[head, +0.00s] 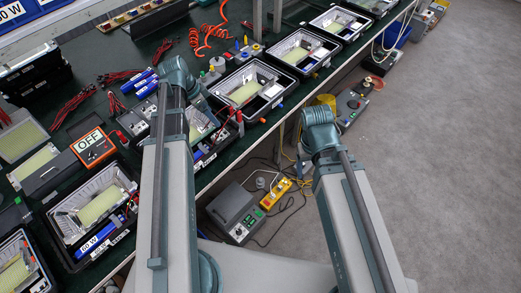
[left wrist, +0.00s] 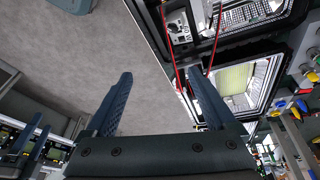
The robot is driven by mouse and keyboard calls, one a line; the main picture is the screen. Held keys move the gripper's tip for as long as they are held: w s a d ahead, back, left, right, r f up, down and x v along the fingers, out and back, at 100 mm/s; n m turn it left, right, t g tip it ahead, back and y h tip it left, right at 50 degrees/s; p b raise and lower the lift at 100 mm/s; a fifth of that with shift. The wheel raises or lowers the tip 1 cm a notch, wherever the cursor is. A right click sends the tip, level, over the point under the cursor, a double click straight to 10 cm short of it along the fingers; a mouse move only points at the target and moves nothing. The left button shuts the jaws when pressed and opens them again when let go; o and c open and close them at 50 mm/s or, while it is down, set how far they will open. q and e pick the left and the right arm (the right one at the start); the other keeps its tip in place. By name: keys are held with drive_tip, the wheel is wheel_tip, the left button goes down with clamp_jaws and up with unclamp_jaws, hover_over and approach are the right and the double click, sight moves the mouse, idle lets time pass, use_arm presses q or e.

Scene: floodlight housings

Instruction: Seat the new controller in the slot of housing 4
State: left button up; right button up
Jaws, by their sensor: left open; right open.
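Several open black floodlight housings with yellow panels stand along the dark green bench. One is at the front left (head: 55,222), one near my left arm (head: 225,143), one at mid bench (head: 268,104). No number shows that picks out housing 4, and I cannot tell which part is the new controller. My left gripper (left wrist: 162,85) is open and empty in the left wrist view, with a housing (left wrist: 262,95) right of its fingers. In the head view its fingers are hidden by the arm. My right gripper (head: 304,165) hangs past the bench's front edge, mostly hidden by its arm, apart from the housings.
Red coiled cords (head: 207,38) lie at the back. A grey box (head: 232,207) and a yellow device (head: 276,193) with cables are under the bench edge. The grey floor (head: 440,170) at right is clear.

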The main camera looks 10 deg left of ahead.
use_arm(q)
drive_tip(key=s+d+n+y, duration=0.1)
drive_tip(key=s+d+n, duration=0.1)
drive_tip(key=s+d, duration=0.3)
drive_tip(key=s+d+n+g+y, duration=0.1)
drive_tip(key=s+d, duration=0.3)
drive_tip(key=d, duration=0.7)
drive_tip(key=s+d+f+n+g+y, duration=0.1)
drive_tip(key=s+d+n+y, duration=0.1)
drive_tip(key=s+d, duration=0.3)
drive_tip(key=d+n, duration=0.1)
drive_tip(key=d, duration=0.2)
drive_tip(key=shift+s+y, duration=0.3)
